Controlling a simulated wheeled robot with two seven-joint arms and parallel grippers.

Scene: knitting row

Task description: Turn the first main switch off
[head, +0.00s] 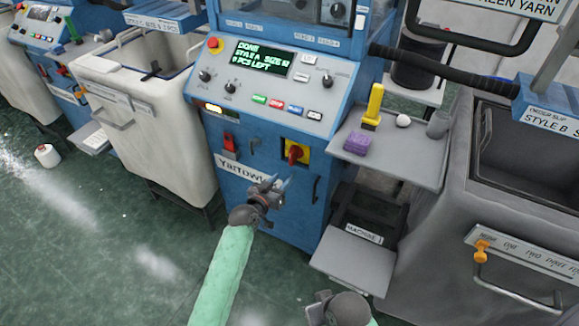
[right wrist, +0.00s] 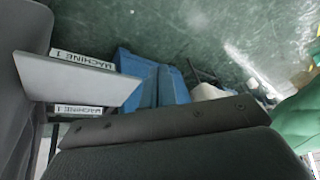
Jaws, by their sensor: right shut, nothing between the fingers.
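The main switch (head: 295,153) is a red rotary knob on a yellow plate, low on the front of the blue knitting machine (head: 225,182). Its handle looks roughly upright, but its exact setting is too small to read. My left gripper (head: 277,185) is just below and left of the switch, apart from it and holding nothing I can make out; whether its fingers are open is unclear. My right gripper (head: 322,308) is low at the bottom edge, shut and empty, away from the switch. The machine's display (head: 263,58) reads DONE, style A, 0 pcs left.
A grey side shelf (head: 405,163) right of the switch carries a yellow-handled brush (head: 374,105), a purple block (head: 357,143) and small items. A lower plate (head: 352,262) sits by the MACHINE 1 label. Bins stand on both sides. Floor is open at front left.

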